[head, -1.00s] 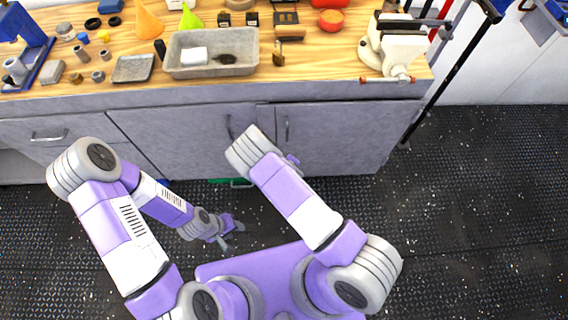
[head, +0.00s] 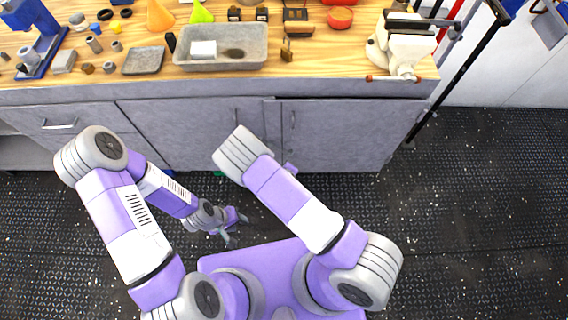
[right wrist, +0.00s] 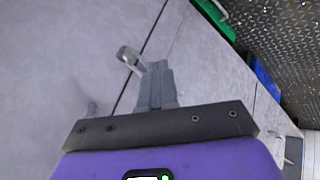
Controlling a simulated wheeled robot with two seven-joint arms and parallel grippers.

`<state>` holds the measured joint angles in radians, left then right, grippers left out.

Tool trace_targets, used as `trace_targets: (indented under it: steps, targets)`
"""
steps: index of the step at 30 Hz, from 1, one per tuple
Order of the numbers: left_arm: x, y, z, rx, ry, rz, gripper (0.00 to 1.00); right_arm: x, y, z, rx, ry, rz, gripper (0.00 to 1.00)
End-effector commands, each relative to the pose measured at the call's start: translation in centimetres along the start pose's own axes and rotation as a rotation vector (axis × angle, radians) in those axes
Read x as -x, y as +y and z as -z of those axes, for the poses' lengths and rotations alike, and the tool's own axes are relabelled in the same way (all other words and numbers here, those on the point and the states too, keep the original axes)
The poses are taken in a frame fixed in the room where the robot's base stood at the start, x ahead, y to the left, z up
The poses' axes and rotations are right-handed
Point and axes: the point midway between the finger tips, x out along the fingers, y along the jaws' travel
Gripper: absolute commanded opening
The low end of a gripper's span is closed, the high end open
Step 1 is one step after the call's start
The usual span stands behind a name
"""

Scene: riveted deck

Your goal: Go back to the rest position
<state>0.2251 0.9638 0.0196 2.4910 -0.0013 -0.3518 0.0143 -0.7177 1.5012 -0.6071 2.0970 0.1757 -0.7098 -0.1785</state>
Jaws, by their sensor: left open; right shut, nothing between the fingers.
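A wooden workbench (head: 340,62) with grey cabinets stands in front of me. It bears a grey tray (head: 225,66), a vise (head: 402,45) and small parts. Green and blue items (right wrist: 214,14) lie low by the cabinet. The dark floor (head: 480,220) at the right is clear.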

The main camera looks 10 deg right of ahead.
Motion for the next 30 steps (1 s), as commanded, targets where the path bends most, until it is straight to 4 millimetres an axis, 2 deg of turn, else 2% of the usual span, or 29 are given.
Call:
trace_targets:
  steps: [1, 3, 9, 20, 23, 26, 30]
  targets:
    - [0.7, 0.3, 0.0, 0.0, 0.0, 0.0, 0.43, 1.5, 0.2, 0.1, 0.0, -0.001, 0.001, 0.0]
    - [1.1, 0.4, 0.0, -0.001, 0.0, 0.0, 0.43, 2.8, 0.2, 0.0, 0.001, -0.001, 0.002, 0.0]
    - [1.7, 0.7, -0.1, -0.001, 0.0, 0.0, 0.43, 5.0, 0.2, -0.1, 0.001, 0.0, 0.001, 0.0]
    - [1.7, 0.7, -0.1, 0.0, 0.0, 0.0, 0.43, 5.5, 0.1, -0.3, -0.005, -0.005, 0.004, 0.0]
    - [1.8, 0.7, -0.1, 0.0, 0.0, 0.0, 0.43, 5.7, -0.1, -1.5, -0.055, -0.043, 0.028, 0.0]
    - [2.0, 0.8, -0.1, 0.0, 0.0, 0.0, 0.43, 6.3, -0.9, -3.9, -0.166, -0.127, 0.088, 0.0]
    - [2.5, 0.9, -0.1, 0.0, 0.0, 0.0, 0.43, 8.4, -2.8, -7.1, -0.39, -0.272, 0.212, 0.0]
